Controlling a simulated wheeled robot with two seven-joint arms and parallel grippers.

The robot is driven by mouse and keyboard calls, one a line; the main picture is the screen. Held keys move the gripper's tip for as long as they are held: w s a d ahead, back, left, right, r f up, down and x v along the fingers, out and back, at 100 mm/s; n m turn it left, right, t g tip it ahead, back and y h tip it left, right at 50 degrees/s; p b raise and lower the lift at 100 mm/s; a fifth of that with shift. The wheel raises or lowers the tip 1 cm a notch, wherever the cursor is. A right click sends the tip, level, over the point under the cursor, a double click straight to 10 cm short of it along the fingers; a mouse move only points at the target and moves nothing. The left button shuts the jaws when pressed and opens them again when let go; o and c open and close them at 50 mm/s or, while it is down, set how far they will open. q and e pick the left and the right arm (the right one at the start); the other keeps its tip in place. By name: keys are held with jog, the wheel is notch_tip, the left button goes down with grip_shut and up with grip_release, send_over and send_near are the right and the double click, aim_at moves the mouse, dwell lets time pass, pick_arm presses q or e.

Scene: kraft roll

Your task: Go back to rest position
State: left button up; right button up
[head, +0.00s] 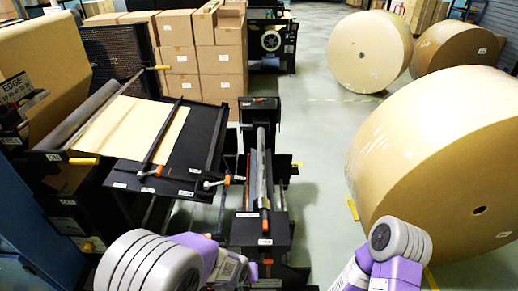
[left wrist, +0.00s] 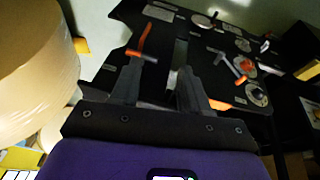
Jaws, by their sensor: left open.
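My left arm (head: 150,262) comes in at the bottom left of the head view, its hand low by the front end of a narrow black stand (head: 262,228). In the left wrist view my left gripper (left wrist: 158,78) has its two dark fingers apart, with nothing seen between them. Black machine parts with orange handles (left wrist: 142,40) lie beyond the fingertips; I cannot tell whether they touch. My right arm (head: 392,250) is bent at the bottom right of the head view, and its gripper is out of sight.
A black machine table (head: 170,180) with a kraft sheet (head: 128,128) stands at left. A huge kraft roll (head: 440,165) stands close to my right arm. Two more rolls (head: 368,50) (head: 455,55) and stacked cartons (head: 185,60) are behind. Grey floor (head: 325,150) between is clear.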

pick_arm(q)
jog(key=s+a+f+n+g+h+b, duration=0.1)
jog(key=s+a+f, duration=0.1)
jog(key=s+f, duration=0.3)
jog(key=s+a+f+n+g+h+b, duration=0.1)
jog(key=s+a+f, duration=0.2)
jog(key=f, duration=1.1)
jog(key=s, duration=0.3)
jog(key=shift+s+a+g+h, duration=0.2)
jog(key=shift+a+g+h, duration=0.15)
jog(key=shift+g+h, duration=0.05)
